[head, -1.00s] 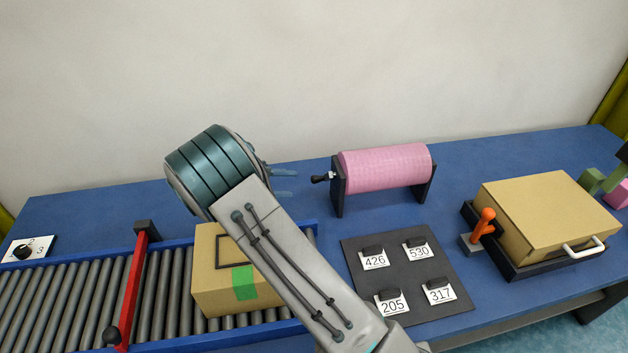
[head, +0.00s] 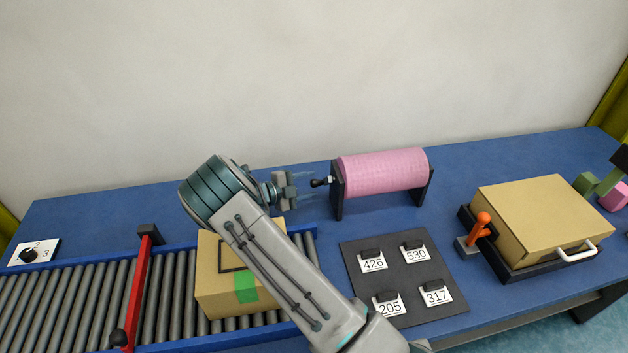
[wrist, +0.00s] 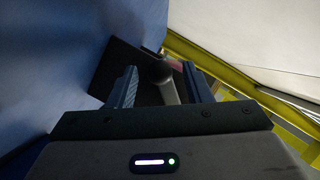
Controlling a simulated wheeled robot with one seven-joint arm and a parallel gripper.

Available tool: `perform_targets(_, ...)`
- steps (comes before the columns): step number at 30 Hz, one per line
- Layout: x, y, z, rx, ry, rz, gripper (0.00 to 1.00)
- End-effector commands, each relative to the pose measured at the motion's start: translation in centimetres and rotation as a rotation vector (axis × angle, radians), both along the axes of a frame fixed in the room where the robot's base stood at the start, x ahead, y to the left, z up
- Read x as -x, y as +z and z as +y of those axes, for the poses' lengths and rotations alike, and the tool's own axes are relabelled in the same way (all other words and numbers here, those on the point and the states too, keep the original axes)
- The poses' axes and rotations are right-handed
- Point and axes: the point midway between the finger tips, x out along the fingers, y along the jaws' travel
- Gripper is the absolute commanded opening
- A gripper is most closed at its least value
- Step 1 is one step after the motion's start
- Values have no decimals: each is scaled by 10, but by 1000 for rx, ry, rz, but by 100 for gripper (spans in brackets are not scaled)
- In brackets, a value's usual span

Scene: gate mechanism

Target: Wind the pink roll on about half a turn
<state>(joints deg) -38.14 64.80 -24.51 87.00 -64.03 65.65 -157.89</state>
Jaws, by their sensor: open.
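The pink roll (head: 383,170) lies level between two black end supports on the blue table, in the head view. A small crank with a dark knob (head: 317,183) sticks out from its left end. My gripper (head: 306,187) is open, just left of the crank and pointing right toward it. In the wrist view the crank (wrist: 164,78) shows between the two open fingers (wrist: 163,88), apart from both as far as I can tell. A sliver of pink roll (wrist: 177,66) shows behind it, beside the black support (wrist: 118,68).
A cardboard box (head: 222,293) with green tape stands on the roller conveyor (head: 70,300), below my arm. A red bar (head: 136,290) crosses the conveyor. A dark panel with number tags (head: 400,262) and a lidded box with an orange lever (head: 482,222) stand right.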

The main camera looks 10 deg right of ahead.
Motion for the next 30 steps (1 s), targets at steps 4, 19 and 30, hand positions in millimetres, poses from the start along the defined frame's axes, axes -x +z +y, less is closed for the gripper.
perform_targets(4,-6,-2,-15,0,0,1,45)
perform_targets(19,-8,-5,-21,0,0,0,14)
perform_targets(30,-8,-4,-25,0,-7,-25,0)
